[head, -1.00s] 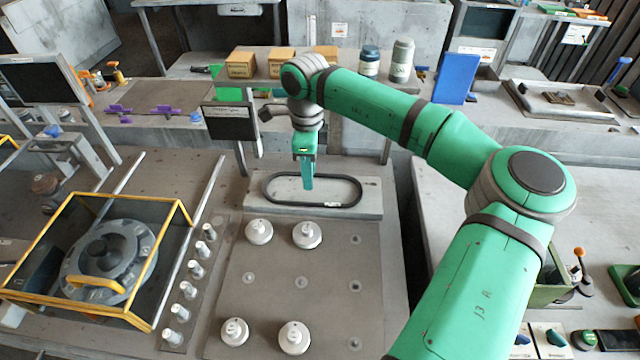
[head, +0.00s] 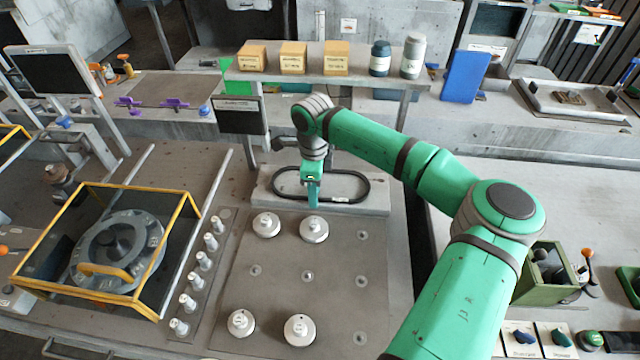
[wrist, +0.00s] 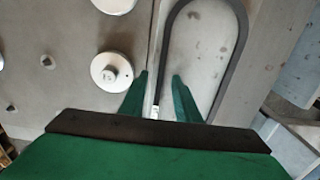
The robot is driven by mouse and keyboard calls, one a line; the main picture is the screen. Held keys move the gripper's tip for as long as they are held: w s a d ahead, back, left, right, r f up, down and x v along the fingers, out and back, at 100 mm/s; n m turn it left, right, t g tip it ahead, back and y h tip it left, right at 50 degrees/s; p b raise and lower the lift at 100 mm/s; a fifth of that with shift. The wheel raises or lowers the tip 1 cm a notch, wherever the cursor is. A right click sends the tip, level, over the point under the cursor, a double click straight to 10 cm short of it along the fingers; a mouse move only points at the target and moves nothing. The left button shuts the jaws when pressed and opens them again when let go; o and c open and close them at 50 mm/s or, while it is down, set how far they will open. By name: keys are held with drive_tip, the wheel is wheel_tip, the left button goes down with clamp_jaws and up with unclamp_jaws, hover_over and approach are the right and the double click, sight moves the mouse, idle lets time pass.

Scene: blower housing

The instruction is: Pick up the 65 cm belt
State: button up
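The belt is a black oval loop (head: 365,186) lying flat on a pale grey block (head: 381,205) at the back of the work plate. It also shows in the wrist view (wrist: 243,42), with a small white label on its near strand; I cannot read a length. My gripper (head: 313,203) points down over the belt's near long strand. In the wrist view my gripper's green fingers (wrist: 160,88) are apart, and the near strand runs through the gap between them. I cannot tell how far above the strand the fingertips are. Part of the belt is hidden behind my gripper.
White round pulleys (head: 314,230) stand on the plate in front of the belt. A dark screen (head: 242,115) stands close behind left. A shelf (head: 330,77) carries yellow boxes and two bottles. A yellow-framed blower housing (head: 120,250) is at left.

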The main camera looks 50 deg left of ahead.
clamp_jaws()
drive_tip(key=shift+r, duration=0.15)
drive_tip(key=shift+r, duration=0.65)
wheel_tip(320, 180, up, 2)
drive_tip(key=shift+s+d+r, duration=0.1)
drive_tip(key=s+d, duration=0.3)
drive_tip(key=s, duration=0.1)
drive_tip(key=s+d, duration=0.4)
drive_tip(key=s, duration=0.1)
drive_tip(key=s+d, duration=0.4)
drive_tip(key=shift+s+d, duration=0.1)
drive_tip(key=shift+s, duration=0.1)
drive_tip(key=shift+s+d+r, duration=0.1)
drive_tip(key=shift+r, duration=2.25)
